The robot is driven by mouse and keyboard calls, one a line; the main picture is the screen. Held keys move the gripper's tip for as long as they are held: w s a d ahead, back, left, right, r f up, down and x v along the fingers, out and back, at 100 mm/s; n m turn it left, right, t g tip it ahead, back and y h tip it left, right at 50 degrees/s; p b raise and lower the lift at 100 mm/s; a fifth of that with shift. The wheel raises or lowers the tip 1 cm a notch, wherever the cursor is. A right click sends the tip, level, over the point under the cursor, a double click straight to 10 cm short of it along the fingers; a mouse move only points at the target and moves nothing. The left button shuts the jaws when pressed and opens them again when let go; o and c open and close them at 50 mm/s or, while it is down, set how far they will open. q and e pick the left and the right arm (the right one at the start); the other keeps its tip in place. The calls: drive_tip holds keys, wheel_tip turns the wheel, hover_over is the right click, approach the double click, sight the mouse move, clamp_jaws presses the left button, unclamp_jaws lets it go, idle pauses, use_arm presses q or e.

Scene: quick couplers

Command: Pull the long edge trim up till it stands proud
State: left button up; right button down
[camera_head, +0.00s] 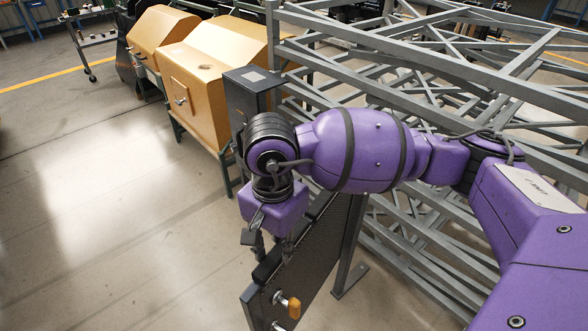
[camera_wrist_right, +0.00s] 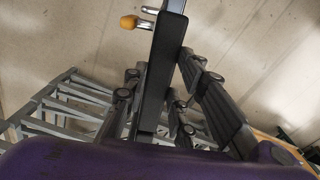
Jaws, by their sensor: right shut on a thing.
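A dark upright panel (camera_head: 312,268) stands in front of the grey frame, below my right arm. The long edge trim (camera_wrist_right: 165,62) appears as a dark bar along the panel's upper edge in the right wrist view; where it meets the panel is hard to tell. My right gripper (camera_head: 268,246) points down over this edge, one finger on each side. In the wrist view the right gripper (camera_wrist_right: 156,105) is closed around the dark bar. The exact contact is partly hidden. My left gripper is not in view.
A coupler with an orange knob (camera_head: 293,307) sticks out of the panel's face near its close end. A grey lattice frame (camera_head: 400,85) fills the right and back. Yellow cabinets (camera_head: 205,80) stand behind. The floor at left (camera_head: 100,220) is clear.

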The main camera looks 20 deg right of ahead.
sight(278, 252)
drive_tip(key=shift+w+r, duration=0.1)
drive_tip(key=shift+r, duration=0.7)
drive_tip(key=c, duration=1.8)
unclamp_jaws()
drive_tip(key=o, duration=0.4)
drive_tip(key=shift+c, duration=0.2)
drive_tip(key=shift+r, duration=0.15)
wheel_tip(278, 252, up, 12)
drive_tip(key=shift+f, duration=0.25)
